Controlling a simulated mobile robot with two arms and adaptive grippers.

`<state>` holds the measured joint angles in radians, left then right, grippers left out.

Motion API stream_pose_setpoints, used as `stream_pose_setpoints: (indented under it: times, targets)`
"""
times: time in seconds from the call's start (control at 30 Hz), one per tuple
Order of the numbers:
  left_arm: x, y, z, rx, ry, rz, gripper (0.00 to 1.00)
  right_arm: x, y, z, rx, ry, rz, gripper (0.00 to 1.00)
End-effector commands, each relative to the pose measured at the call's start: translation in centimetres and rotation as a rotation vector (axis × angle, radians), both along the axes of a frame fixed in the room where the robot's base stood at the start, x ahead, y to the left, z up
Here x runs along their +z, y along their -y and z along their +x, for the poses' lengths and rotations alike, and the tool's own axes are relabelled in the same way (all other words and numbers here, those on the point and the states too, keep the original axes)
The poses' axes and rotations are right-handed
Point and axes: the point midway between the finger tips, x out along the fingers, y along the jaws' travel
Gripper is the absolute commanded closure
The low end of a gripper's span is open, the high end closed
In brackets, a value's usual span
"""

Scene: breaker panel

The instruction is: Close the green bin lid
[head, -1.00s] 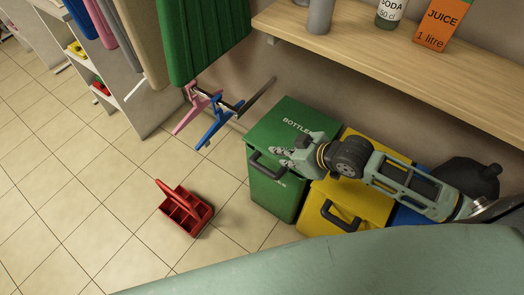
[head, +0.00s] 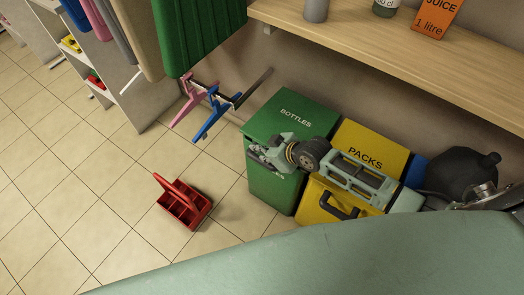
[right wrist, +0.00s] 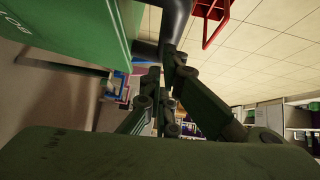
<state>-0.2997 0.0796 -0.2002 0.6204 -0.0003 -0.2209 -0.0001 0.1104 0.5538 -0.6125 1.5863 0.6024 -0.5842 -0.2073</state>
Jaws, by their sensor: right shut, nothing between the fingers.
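The green bin (head: 272,188), marked BOTTLES, stands on the floor below the shelf. Its green lid (head: 268,122) looks flat on top in the head view; whether a small gap is left under it I cannot tell. My right gripper (head: 260,156) is shut and empty at the lid's front edge, and it hides the black front handle in the head view. In the right wrist view, the shut fingers (right wrist: 160,80) are close to the dark handle (right wrist: 176,25), with the green bin (right wrist: 70,30) at upper left. Contact is unclear. My left gripper is out of view.
A yellow PACKS bin (head: 378,150) stands close on the right, with a blue bin (head: 415,171) and a black bag (head: 458,172) beyond. A wooden shelf (head: 400,55) hangs above. A red caddy (head: 186,207) is on the floor at left. Pink and blue tools hang behind.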

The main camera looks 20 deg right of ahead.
Motion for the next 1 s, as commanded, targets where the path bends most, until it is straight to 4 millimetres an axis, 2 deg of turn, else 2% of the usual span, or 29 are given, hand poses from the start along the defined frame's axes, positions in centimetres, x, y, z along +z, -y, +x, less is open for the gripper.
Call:
stream_pose_setpoints:
  times: [0.33,0.63,0.67,0.87,1.0]
  targets:
    - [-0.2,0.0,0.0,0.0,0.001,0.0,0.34,-0.4,0.0,0.0,0.0,-0.001,-0.001,1.0]
    - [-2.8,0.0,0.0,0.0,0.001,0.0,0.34,-5.3,-0.7,-0.6,0.0,-0.002,0.001,1.0]
    - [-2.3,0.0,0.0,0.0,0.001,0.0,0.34,-4.6,-0.7,-0.5,-0.001,0.001,0.0,1.0]
    - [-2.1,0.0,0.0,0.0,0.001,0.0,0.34,-4.4,-0.7,-0.5,0.0,0.0,0.0,1.0]
    - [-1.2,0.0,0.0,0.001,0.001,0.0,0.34,-3.6,-0.7,-0.5,-0.001,0.0,0.001,1.0]
